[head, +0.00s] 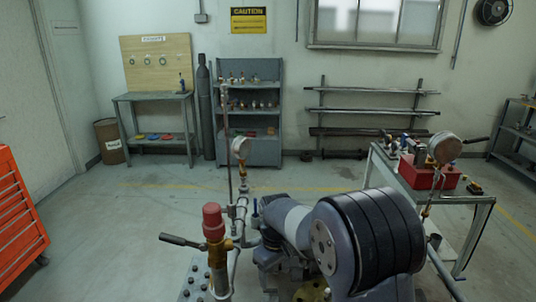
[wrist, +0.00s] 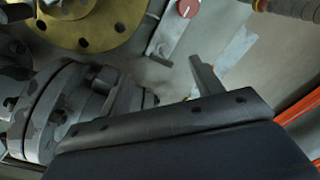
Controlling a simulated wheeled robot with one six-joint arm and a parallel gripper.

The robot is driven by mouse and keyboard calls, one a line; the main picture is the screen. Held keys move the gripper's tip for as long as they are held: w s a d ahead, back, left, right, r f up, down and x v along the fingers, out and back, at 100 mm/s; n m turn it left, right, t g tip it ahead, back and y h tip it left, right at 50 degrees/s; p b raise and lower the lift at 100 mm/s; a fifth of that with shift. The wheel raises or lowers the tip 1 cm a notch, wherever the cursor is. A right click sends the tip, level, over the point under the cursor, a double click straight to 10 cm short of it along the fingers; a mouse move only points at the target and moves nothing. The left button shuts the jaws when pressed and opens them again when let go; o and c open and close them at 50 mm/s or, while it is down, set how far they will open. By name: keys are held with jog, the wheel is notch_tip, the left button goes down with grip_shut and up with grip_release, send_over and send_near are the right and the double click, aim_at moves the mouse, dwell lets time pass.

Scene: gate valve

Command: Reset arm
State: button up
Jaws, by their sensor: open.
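My gripper (wrist: 163,88) shows in the wrist view as dark fingers on a wide dark body, spread apart with nothing visible between them. A grey bolted flange (wrist: 48,112) lies close at its left, and a yellow flange (wrist: 112,32) is at the upper left. I cannot tell whether the gripper touches the grey flange. In the head view my arm fills the lower middle and hides the gripper. A brass valve with a red cap (head: 212,222) stands on the pipework left of my arm.
A pressure gauge (head: 240,147) rises behind the pipes, and another gauge (head: 445,149) stands at the right. A workbench (head: 480,203) holds a red toolbox (head: 425,177). A red drawer cabinet (head: 18,210) is at the left. Open floor (head: 140,215) lies between cabinet and pipes.

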jog(key=shift+s+d+r+m, duration=0.2)
jog(key=shift+s+d+m, duration=0.25)
jog(key=shift+s, duration=0.15)
jog(key=shift+r, duration=0.1)
